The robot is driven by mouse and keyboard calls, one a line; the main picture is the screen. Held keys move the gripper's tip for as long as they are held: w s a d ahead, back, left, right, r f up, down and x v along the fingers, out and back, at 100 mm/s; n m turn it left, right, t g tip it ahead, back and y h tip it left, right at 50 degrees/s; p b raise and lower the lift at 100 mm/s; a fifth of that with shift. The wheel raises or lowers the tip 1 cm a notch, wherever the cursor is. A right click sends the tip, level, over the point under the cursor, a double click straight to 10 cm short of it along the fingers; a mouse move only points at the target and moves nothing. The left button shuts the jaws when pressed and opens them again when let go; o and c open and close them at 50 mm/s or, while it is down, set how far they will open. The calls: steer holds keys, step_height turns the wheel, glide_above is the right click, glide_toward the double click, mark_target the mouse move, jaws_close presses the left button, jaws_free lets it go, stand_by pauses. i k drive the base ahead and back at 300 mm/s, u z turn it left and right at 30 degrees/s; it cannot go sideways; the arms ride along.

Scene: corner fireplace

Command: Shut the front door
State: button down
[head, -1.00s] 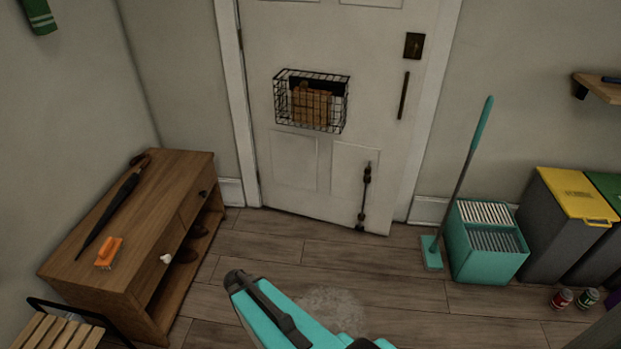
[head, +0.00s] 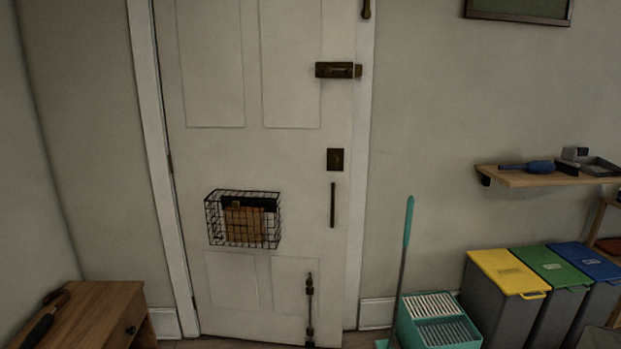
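The white front door (head: 230,155) fills the left-centre of the head view. Its lower right corner sits a little nearer to me than the wall's skirting, so it looks slightly ajar into the room. It carries a bolt (head: 334,70), a dark lock plate (head: 335,159), a vertical pull handle (head: 333,205), a wire basket (head: 243,219) holding a brown parcel, and a vertical bolt (head: 310,308) low down. The white door frame (head: 358,190) shows beside its right edge. My gripper is not in view.
A wooden bench cabinet (head: 97,305) with an umbrella (head: 46,318) stands at lower left. A teal mop (head: 406,240) and bucket (head: 440,322) stand right of the door. Bins with yellow (head: 505,272), green and blue lids and a wall shelf (head: 545,178) are farther right.

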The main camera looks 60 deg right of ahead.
mark_target(247, 107)
steer(key=z, duration=0.25)
steer(key=i, duration=0.9)
steer(key=u, duration=0.1)
